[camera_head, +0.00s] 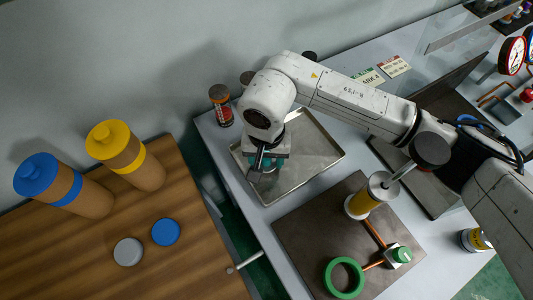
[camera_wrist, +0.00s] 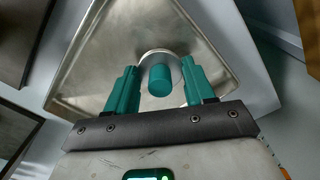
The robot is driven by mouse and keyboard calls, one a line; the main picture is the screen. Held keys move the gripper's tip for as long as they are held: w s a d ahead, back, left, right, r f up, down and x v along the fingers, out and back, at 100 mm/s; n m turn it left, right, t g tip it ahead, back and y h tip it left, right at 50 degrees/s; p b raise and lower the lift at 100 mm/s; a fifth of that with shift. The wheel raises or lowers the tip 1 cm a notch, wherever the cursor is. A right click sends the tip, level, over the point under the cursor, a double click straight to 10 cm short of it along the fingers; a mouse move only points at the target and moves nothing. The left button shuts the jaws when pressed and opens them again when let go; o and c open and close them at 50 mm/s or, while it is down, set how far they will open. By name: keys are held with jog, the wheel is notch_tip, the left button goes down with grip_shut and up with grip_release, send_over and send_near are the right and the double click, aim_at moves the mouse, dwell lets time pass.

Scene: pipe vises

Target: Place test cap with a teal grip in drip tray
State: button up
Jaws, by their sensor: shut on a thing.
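The test cap with a teal grip (camera_wrist: 160,80) is between the fingers of my gripper (camera_wrist: 158,72) in the wrist view. Its teal grip is a short upright cylinder, with a pale round rim partly showing behind it. My gripper is shut on the cap. The drip tray (camera_wrist: 90,85) is a shallow metal tray directly below. In the head view my gripper (camera_head: 262,165) is over the left part of the drip tray (camera_head: 322,150). The cap cannot be made out there, and whether it touches the tray floor cannot be told.
A red and dark jar (camera_head: 220,105) stands near the tray's left corner. A brown mat (camera_head: 310,225) with a yellow cylinder (camera_head: 370,197) and green ring (camera_head: 343,278) lies in front. A wooden table (camera_head: 90,240) holds blue- and yellow-capped bottles. The tray's right part is clear.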

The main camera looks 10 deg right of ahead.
jog(key=shift+f, duration=0.2)
jog(key=o, duration=1.1)
jog(key=shift+r, duration=0.1)
notch_tip(320, 180, up, 12)
jog(key=shift+r+b, duration=0.15)
jog(key=shift+b, duration=1.05)
